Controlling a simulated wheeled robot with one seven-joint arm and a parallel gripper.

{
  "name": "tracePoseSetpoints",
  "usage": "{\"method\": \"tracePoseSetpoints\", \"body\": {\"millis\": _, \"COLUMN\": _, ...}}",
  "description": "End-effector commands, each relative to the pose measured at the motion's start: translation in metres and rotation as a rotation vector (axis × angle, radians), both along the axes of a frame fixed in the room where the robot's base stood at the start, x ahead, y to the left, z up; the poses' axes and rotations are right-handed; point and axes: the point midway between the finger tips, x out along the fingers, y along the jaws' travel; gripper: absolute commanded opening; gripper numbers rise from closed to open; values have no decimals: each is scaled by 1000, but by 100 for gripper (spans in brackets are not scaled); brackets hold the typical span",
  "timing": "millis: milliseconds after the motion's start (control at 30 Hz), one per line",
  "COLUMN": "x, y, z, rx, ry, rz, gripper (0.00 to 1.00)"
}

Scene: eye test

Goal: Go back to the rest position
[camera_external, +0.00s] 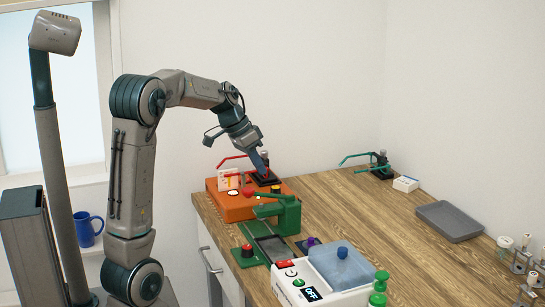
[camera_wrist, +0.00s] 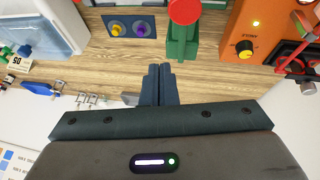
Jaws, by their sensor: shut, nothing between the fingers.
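My gripper (camera_external: 265,172) is at the end of my bent arm, pointing down over the back left part of the table, by the orange box. In the wrist view its two dark fingers (camera_wrist: 161,70) are pressed together with nothing between them. In the external view the fingers overlap a small black-based stand with a red lever (camera_external: 268,179); I cannot tell whether they touch it. My arm reaches forward from its column and is not folded in.
The wooden table (camera_external: 345,215) holds an orange box (camera_external: 222,208), a green press (camera_external: 288,215), a white device (camera_external: 318,298) with a blue lid and a green bottle (camera_external: 378,291). A grey tray (camera_external: 450,221) lies right. A stand with green levers (camera_external: 380,164) is at the back.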

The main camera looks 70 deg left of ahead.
Motion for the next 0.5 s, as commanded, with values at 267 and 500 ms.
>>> {"method": "tracePoseSetpoints", "body": {"millis": 267, "x": -49, "y": -158, "z": -11, "rx": 32, "ry": 131, "rz": -34, "gripper": 0}}
{"method": "tracePoseSetpoints", "body": {"millis": 500, "x": -118, "y": -236, "z": -38, "rx": 120, "ry": 179, "rz": -46, "gripper": 0}}
